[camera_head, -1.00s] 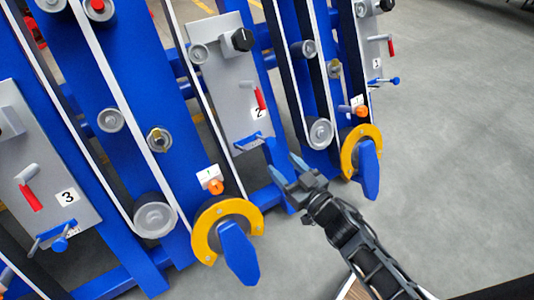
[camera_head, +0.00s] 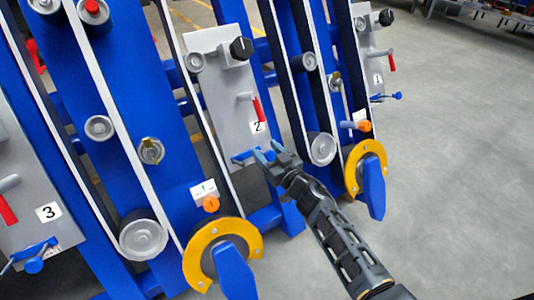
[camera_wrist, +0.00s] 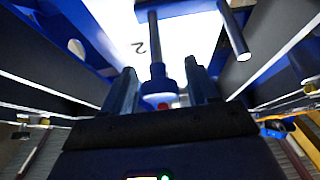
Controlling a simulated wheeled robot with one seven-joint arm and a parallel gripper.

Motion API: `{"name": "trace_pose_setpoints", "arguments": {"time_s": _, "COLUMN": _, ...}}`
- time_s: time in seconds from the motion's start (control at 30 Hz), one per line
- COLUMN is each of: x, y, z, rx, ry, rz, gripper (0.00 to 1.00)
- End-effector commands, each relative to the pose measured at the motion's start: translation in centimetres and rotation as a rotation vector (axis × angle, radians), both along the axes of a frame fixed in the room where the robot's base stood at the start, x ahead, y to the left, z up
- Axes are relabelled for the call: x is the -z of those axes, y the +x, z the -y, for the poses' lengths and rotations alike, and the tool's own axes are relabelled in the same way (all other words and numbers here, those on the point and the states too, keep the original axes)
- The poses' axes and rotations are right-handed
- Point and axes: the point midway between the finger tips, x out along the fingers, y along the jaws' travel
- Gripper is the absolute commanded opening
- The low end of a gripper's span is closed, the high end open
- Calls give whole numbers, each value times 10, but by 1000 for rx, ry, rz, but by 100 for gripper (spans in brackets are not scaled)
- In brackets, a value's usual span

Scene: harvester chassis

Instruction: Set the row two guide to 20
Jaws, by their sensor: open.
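The row two panel (camera_head: 228,100) is a tilted grey plate with a "2" label (camera_head: 257,126). The row two guide (camera_head: 241,158) is a blue bar low on that panel, partly hidden behind my gripper. My gripper (camera_head: 269,153) is open at the guide's right part. In the wrist view, a rod with a rounded blue end (camera_wrist: 160,86) stands between the two spread fingers; I cannot tell whether they touch it. The "2" label also shows there (camera_wrist: 138,48). The scale and its reading are too small to make out.
A red lever (camera_head: 258,107) and a black knob (camera_head: 241,48) sit higher on the row two panel. Yellow rings with blue handles (camera_head: 222,258) and (camera_head: 365,175) stand on both sides below. Panel three (camera_head: 32,215) is at left. Open grey floor (camera_head: 460,180) lies to the right.

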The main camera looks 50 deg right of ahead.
Motion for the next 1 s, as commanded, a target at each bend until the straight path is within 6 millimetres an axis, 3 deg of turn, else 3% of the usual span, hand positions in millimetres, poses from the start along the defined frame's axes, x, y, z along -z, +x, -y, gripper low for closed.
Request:
{"name": "trace_pose_setpoints", "arguments": {"time_s": 0.3, "x": 0, "y": 2, "z": 0, "rx": 0, "ry": 1, "rz": -1, "gripper": 58}}
{"name": "trace_pose_setpoints", "arguments": {"time_s": 0.9, "x": 0, "y": 2, "z": 0, "rx": 0, "ry": 1, "rz": 0, "gripper": 0}}
{"name": "trace_pose_setpoints", "arguments": {"time_s": 1.0, "x": 0, "y": 2, "z": 0, "rx": 0, "ry": 1, "rz": 0, "gripper": 0}}
